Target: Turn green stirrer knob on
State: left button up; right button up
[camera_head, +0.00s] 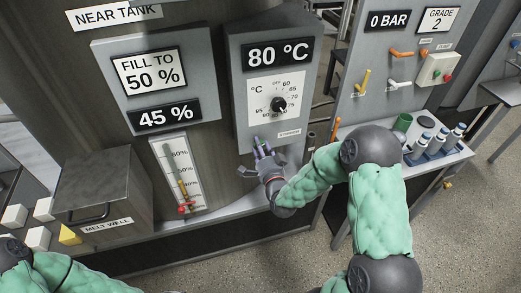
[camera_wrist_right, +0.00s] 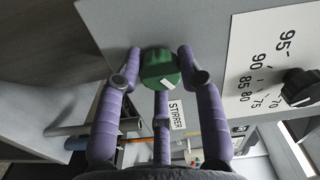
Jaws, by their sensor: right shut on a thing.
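The green stirrer knob (camera_wrist_right: 158,66) sits on the grey panel (camera_head: 236,92), near the STIRRER label (camera_wrist_right: 176,115), which also shows in the head view (camera_head: 289,132). A white mark shows on the knob's lower right in the wrist view. My right gripper (camera_wrist_right: 160,76) has purple fingers set around the knob, one on each side and one below, and is shut on it. In the head view, my right gripper (camera_head: 262,153) is at the panel's lower edge and mostly hides the knob. My left gripper is out of view; only part of that arm shows at the lower left.
A black temperature dial (camera_head: 278,104) sits above, under a display (camera_head: 278,54) reading 80 °C. The melt well box (camera_head: 104,190) and a level gauge (camera_head: 181,178) stand to the left. A rack of bottles (camera_head: 432,145) is on the shelf to the right, beyond my right arm.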

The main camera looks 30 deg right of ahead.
jog(key=shift+w+d+r, duration=0.1)
jog(key=shift+d+r, duration=0.05)
dwell(0.3)
jog(key=o, duration=1.1)
jog(key=shift+o, duration=0.2)
jog(key=v, duration=1.2)
